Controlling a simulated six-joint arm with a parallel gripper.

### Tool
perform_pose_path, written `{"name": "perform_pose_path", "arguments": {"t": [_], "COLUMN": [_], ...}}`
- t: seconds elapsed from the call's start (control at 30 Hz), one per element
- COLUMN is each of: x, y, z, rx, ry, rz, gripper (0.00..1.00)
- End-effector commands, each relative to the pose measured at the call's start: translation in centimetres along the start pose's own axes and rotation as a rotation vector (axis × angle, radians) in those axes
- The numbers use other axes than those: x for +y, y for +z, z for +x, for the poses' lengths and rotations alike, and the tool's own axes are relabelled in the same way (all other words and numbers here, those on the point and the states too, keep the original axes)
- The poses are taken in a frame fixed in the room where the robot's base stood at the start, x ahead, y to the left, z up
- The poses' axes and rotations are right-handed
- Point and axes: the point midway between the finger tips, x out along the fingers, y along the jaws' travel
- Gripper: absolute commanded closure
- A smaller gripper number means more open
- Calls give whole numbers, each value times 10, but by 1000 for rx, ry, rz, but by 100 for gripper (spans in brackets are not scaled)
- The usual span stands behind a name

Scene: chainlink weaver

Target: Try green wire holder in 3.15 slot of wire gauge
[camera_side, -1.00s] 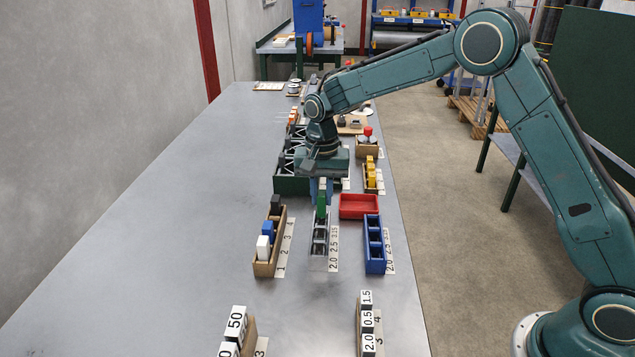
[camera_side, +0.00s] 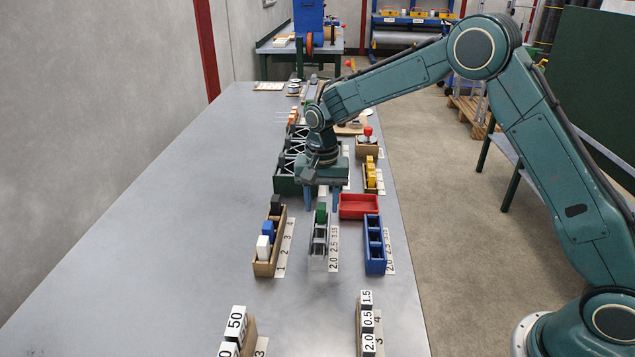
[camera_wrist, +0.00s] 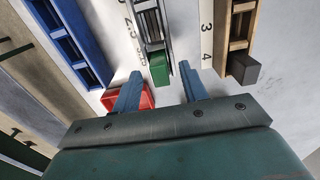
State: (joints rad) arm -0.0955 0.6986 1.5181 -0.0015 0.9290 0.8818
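The grey wire gauge (camera_side: 319,262) stands mid-table, its label strip (camera_side: 333,250) reading 2.0, 2.5 and 3.15. The green wire holder (camera_side: 321,214) stands upright in the gauge's far-end slot, beside the 3.15 label; its top sticks out. How deep it sits is hard to tell. My gripper (camera_side: 322,203) is open just beyond and above the green holder. In the wrist view, the green holder (camera_wrist: 159,70) shows between and ahead of the two spread blue fingers (camera_wrist: 161,82), apart from both.
A wooden rack (camera_side: 265,268) with black, blue and white blocks stands left of the gauge. A blue slotted rack (camera_side: 375,267) stands right. A red tray (camera_side: 359,206) lies close to the right finger in the side view. Bare table lies at far left.

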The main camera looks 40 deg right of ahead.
Motion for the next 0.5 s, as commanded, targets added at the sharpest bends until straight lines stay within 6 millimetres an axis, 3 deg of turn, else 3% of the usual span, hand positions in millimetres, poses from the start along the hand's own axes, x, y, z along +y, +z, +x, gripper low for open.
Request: {"name": "perform_pose_path", "arguments": {"t": [0.27,0.5], "x": [0,0], "y": [0,0], "z": [-2,-18], "rx": [0,2], "ry": [0,-2], "rz": [0,0], "gripper": [57,57]}}
